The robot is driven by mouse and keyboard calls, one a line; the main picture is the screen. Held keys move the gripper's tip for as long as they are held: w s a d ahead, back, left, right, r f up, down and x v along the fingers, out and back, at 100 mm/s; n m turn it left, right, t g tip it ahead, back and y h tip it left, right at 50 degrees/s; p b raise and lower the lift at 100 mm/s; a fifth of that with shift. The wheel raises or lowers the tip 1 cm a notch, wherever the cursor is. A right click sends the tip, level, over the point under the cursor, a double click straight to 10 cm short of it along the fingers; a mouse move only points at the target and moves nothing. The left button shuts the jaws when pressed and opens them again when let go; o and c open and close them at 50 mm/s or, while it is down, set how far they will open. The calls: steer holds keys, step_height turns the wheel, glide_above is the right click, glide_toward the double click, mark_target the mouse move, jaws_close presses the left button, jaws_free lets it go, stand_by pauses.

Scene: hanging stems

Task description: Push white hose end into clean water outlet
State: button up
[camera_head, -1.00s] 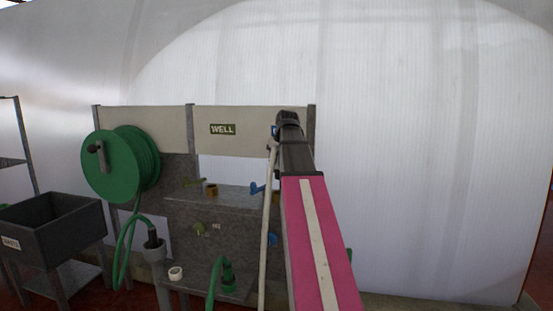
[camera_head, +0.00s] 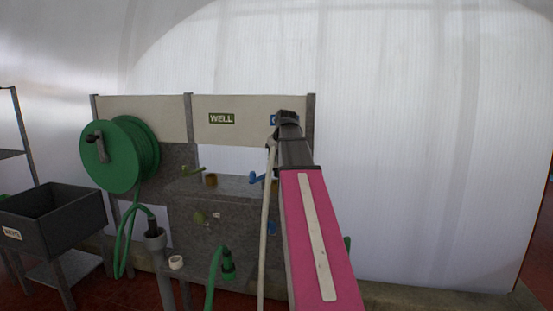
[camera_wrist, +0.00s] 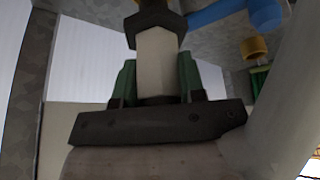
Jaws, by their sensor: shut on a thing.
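My gripper (camera_wrist: 157,88) is shut on the white hose end (camera_wrist: 157,62), its green fingers on either side of it. A dark hex collar (camera_wrist: 155,25) sits at the far end of the white piece. A brass part shows just beyond the collar at the top edge; I cannot tell whether they touch. In the head view my gripper (camera_head: 286,120) is in front of the right panel, largely covering a blue label. The white hose (camera_head: 265,220) hangs down from it. A blue lever (camera_head: 257,178) is just left of my arm. The outlet is mostly hidden behind my arm.
Left of my arm are the WELL sign (camera_head: 222,118), an olive lever (camera_head: 193,170) and a brass fitting (camera_head: 211,180). A green hose reel (camera_head: 118,155), a green hose connector (camera_head: 228,264) and a dark bin (camera_head: 50,220) stand further left. The wall at right is clear.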

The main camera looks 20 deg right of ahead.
mark_target(277, 170)
steer(key=shift+f, duration=0.2)
steer(key=shift+f, duration=2.3)
steer(key=shift+f, duration=0.3)
steer(key=o, duration=1)
steer(key=shift+r, duration=0.1)
